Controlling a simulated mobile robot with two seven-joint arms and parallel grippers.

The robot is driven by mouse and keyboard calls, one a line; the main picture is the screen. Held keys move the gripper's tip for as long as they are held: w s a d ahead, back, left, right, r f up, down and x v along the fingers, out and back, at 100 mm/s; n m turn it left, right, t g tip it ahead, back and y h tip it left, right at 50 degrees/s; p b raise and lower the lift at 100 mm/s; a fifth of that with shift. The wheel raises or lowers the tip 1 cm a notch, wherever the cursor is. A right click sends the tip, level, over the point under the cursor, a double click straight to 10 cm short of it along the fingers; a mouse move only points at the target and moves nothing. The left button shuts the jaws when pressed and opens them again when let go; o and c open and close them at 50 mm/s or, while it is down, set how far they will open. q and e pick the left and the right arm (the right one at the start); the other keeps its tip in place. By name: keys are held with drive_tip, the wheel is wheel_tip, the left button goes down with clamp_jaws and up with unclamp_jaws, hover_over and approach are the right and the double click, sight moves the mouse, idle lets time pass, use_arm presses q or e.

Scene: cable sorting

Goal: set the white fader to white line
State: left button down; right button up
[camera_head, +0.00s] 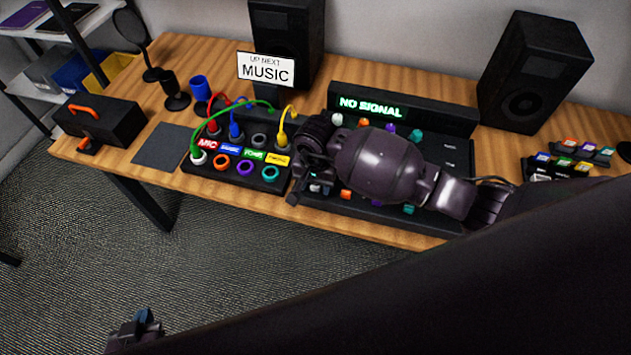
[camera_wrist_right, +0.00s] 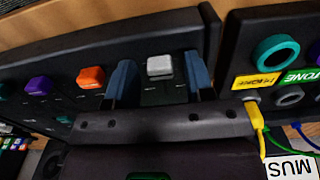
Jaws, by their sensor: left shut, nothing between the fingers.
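The white fader (camera_wrist_right: 160,67) is a light grey-white cap on the black mixer panel (camera_wrist_right: 215,30). It sits between the two blue fingers of my right gripper (camera_wrist_right: 160,80), with a gap on each side. My right gripper is open. In the head view, my right gripper (camera_head: 308,185) is low over the left end of the mixer (camera_head: 400,218), and my arm hides much of the panel and the white fader. I cannot make out the white line clearly. My left gripper (camera_head: 138,325) is shut and empty, at the lower left, away from the table.
An orange fader (camera_wrist_right: 91,77) and a purple fader (camera_wrist_right: 39,86) stand beside the white one. The patch box (camera_head: 235,170) with coloured cables is left of the mixer. A NO SIGNAL display (camera_head: 370,107) and two speakers (camera_head: 535,72) stand behind.

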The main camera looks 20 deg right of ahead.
clamp_jaws()
drive_tip(key=shift+w+d+f+b, duration=0.1)
drive_tip(key=shift+w+d+b, duration=0.2)
drive_tip(key=shift+w+b, duration=0.25)
drive_tip(key=shift+w+d+b, duration=0.3)
drive_tip(key=shift+w+b, duration=0.1)
drive_tip(key=shift+w, duration=0.2)
drive_tip(key=shift+w+d+b, duration=0.45)
drive_tip(key=shift+w+d, duration=0.05)
drive_tip(key=shift+w, duration=0.25)
drive_tip(key=shift+c, duration=0.6)
unclamp_jaws()
drive_tip(key=shift+o, duration=1.1)
drive_tip(key=shift+d, duration=0.1)
